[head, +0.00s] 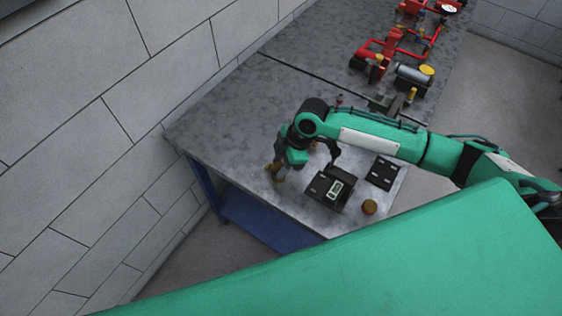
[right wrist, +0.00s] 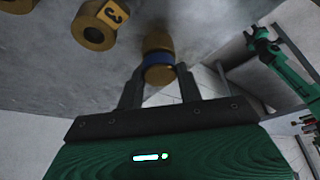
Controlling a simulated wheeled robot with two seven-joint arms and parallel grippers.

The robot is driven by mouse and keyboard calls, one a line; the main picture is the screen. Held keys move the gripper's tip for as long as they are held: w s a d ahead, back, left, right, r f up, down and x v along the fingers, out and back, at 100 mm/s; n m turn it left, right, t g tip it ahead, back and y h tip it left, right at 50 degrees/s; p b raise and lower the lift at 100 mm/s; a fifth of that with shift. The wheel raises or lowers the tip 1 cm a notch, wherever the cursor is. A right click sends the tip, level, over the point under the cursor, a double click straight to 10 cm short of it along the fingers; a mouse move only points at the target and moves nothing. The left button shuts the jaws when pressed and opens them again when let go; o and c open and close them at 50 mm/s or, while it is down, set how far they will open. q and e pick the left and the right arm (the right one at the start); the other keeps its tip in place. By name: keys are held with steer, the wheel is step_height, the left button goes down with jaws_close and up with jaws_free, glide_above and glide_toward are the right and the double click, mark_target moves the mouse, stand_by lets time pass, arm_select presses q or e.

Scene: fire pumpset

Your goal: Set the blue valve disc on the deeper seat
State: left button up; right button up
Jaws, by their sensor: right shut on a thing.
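My right gripper (right wrist: 160,74) is shut on a short brass piece with a blue band, the blue valve disc (right wrist: 157,59). In the right wrist view it sits between the two dark fingertips. A brass hollow cylinder marked 3 (right wrist: 98,24) stands to its left on the grey table, with a dark bore facing the camera. Part of another brass piece (right wrist: 16,5) shows at the top left corner. I cannot tell which seat is deeper. In the head view, small brass pieces (head: 274,169) show by my right wrist; the held disc is not clear there. My left gripper is out of view.
On the grey table (head: 235,110) are a dark box with a small display (head: 328,190), a black plate (head: 382,172) and a round brown-topped piece (head: 369,207). Red pipework (head: 375,55) stands at the far end. A block wall (head: 90,110) runs along the left.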

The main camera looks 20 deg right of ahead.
steer(key=shift+p, duration=0.4)
stand_by(0.4)
steer(key=shift+f, duration=0.3)
stand_by(0.6)
stand_by(0.6)
steer(key=o, duration=1.2)
steer(key=shift+r, duration=0.1)
steer(key=shift+b+v, duration=1.6)
steer(key=shift+v, duration=5.2)
steer(key=shift+s, duration=0.1)
